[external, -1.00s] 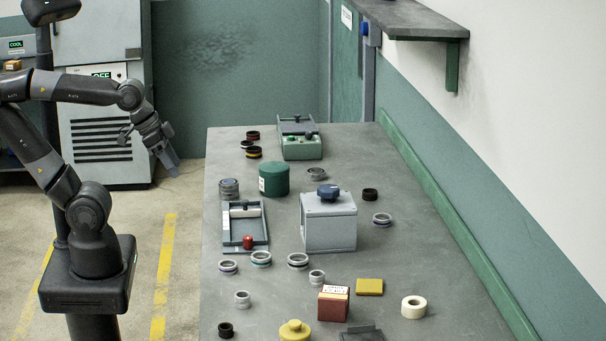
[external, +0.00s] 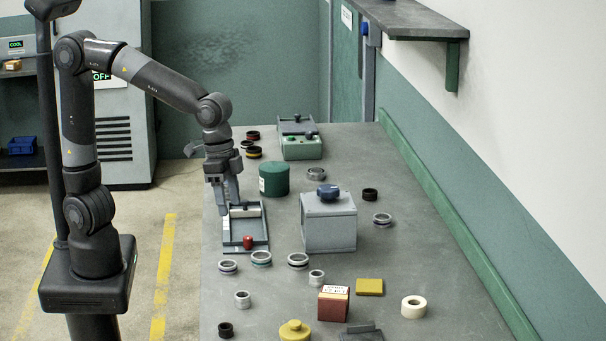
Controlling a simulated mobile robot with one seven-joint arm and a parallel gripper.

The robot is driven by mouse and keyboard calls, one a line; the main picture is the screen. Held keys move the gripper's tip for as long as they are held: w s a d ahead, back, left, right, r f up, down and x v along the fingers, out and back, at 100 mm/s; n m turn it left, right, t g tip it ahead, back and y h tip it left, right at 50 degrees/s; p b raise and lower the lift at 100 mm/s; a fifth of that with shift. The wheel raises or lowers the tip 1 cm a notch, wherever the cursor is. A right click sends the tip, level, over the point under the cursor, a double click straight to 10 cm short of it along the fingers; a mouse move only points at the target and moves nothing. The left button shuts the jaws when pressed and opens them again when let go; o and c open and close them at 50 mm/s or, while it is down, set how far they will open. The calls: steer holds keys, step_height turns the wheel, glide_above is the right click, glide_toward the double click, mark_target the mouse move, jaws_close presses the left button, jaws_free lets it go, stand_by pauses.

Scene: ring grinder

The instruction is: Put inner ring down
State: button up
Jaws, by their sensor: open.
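My gripper (external: 223,207) points down, open, at the left side of the table, beside the upper left of the grey fixture with a white roller and red knob (external: 248,242). I see no ring clearly held in it. The spot behind its fingers is hidden. Loose rings lie on the table: grey rings with coloured bands (external: 261,259), (external: 298,261), (external: 228,267), small plain grey rings (external: 242,299), (external: 316,277), and dark ones (external: 370,195), (external: 226,330). I cannot tell which is the inner ring.
A green canister (external: 274,180) and a grey box with a blue knob (external: 329,222) stand right of my gripper. A green device (external: 301,143) is at the back.

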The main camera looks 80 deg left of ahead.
steer(key=m+g+y, duration=0.1)
steer(key=m+g, duration=0.1)
glide_toward(243, 294)
steer(key=f, duration=0.4)
steer(key=shift+s+d, duration=0.15)
steer(key=shift+d, duration=0.2)
steer(key=f, duration=0.5)
steer(key=shift+s+a+f, duration=0.1)
steer(key=shift+a+f, duration=0.1)
steer(key=shift+f, duration=0.15)
steer(key=c, duration=1.2)
steer(key=shift+r, duration=0.15)
